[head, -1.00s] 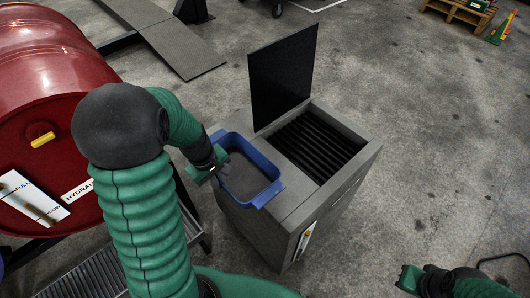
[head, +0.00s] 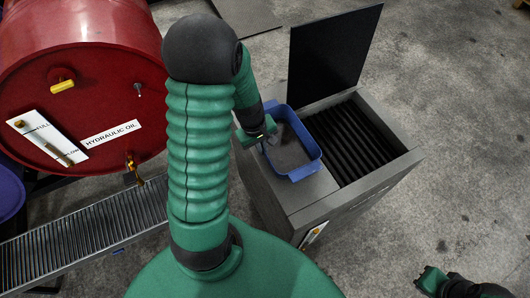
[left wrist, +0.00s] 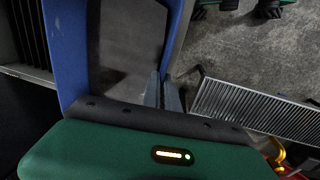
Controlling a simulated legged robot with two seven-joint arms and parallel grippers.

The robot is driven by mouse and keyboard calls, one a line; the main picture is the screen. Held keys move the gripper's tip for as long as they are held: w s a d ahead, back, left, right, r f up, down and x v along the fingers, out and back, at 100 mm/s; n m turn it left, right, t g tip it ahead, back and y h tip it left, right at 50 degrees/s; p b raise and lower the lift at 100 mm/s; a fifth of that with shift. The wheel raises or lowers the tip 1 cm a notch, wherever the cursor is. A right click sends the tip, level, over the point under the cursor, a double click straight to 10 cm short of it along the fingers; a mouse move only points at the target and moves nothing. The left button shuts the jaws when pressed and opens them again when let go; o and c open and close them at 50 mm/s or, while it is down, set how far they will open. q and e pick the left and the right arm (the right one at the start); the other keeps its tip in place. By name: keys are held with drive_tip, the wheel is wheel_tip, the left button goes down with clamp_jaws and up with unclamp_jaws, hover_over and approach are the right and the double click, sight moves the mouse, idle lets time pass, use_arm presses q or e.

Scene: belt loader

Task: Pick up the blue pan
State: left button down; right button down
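The blue pan (head: 309,146) is a rectangular open tray with a grey inside, over the left part of the grey cabinet's top (head: 312,190). In the left wrist view its blue wall (left wrist: 67,48) fills the upper left. My left gripper (head: 270,139) is at the pan's left side. In the left wrist view its grey fingers (left wrist: 163,92) lie close together on either side of the pan's wall, shut on it. I cannot tell whether the pan touches the cabinet or is slightly raised. My right gripper (head: 430,281) is low at the right, away from the pan; its fingers are unclear.
A black lid (head: 332,48) stands up behind the cabinet's ribbed black opening (head: 352,140).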

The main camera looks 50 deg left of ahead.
sight(262, 163)
use_arm(q)
drive_tip(key=shift+f+b, duration=0.35)
drive_tip(key=shift+f, duration=1.4)
drive_tip(key=c, duration=1.6)
unclamp_jaws()
drive_tip(key=shift+c, duration=0.2)
